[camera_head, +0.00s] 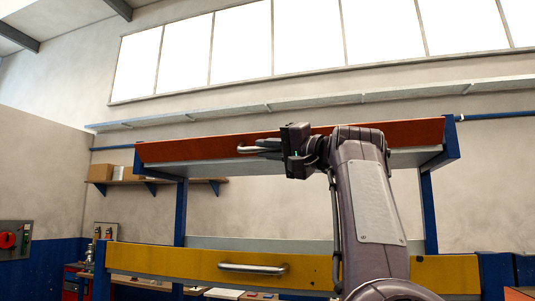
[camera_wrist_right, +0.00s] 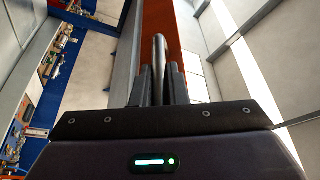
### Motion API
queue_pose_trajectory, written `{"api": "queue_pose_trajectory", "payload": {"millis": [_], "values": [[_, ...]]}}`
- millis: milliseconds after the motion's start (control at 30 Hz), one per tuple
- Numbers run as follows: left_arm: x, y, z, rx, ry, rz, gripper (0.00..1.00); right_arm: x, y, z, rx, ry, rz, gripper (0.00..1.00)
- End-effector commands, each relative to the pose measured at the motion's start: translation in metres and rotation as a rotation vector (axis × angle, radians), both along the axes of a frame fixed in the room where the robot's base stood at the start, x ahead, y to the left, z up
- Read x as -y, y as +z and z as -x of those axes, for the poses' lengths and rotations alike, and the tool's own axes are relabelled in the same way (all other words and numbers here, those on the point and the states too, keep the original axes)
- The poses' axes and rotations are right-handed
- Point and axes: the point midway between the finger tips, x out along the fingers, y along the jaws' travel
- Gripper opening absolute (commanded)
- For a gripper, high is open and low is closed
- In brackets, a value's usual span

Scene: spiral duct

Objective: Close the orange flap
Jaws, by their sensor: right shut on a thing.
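The orange flap (camera_head: 205,149) spans the top of a blue-framed unit in the head view. It is raised, and a pale grey surface shows below its orange face. A metal bar handle (camera_head: 247,149) sits on the flap. My right gripper (camera_head: 270,149) is shut on this handle, reaching it from the right. In the right wrist view the two dark fingers (camera_wrist_right: 161,88) close around the handle (camera_wrist_right: 160,52), with the orange flap (camera_wrist_right: 181,35) behind. Part of the flap is hidden behind my right arm. My left gripper is not in view.
A yellow flap (camera_head: 190,266) with its own metal handle (camera_head: 253,269) spans the unit lower down, below an open gap. Blue posts (camera_head: 181,212) stand at the sides. A wall shelf with boxes (camera_head: 100,172) is at the left. A red-knobbed box (camera_head: 14,240) is further left.

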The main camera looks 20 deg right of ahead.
Motion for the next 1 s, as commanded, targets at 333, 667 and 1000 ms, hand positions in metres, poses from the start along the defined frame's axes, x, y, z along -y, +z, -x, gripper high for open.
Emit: {"api": "queue_pose_trajectory", "payload": {"millis": [333,667,1000], "values": [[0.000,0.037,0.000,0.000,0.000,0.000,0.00,0.005,0.025,-0.004,-0.274,-0.006,-0.185,0.00],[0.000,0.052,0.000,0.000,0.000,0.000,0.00,0.010,0.033,-0.010,-0.493,-0.006,-0.333,0.00],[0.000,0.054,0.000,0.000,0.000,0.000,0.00,0.012,0.036,-0.014,-0.605,-0.002,-0.408,0.00]]}}
